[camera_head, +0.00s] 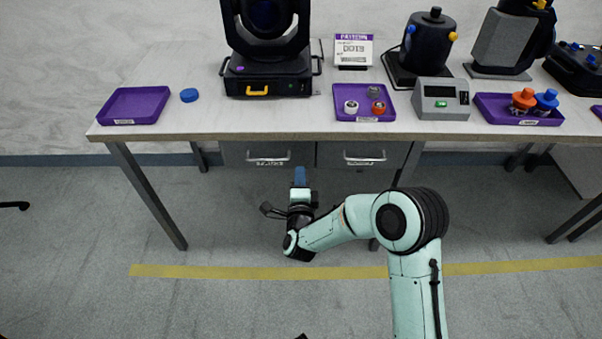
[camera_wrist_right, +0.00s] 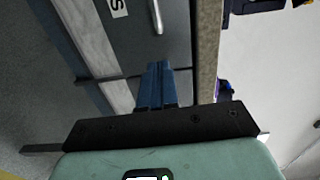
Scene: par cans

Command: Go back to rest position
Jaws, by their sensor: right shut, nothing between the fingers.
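My right gripper (camera_head: 300,176) is in front of the workbench, below its top edge, with its blue fingers pointing toward the drawers. The fingers also show in the right wrist view (camera_wrist_right: 158,85), where they are together and hold nothing. My right arm reaches in from the lower right and bends at the elbow in front of the bench. My left gripper does not show in either view.
The workbench (camera_head: 200,128) bears a moving-head light (camera_head: 268,68), a purple tray (camera_head: 133,105) at left, a blue cap (camera_head: 189,95), a tray with small parts (camera_head: 345,113), a grey meter (camera_head: 441,99) and a right tray (camera_head: 492,108). Two drawers hang below. The floor (camera_head: 230,310) in front is clear.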

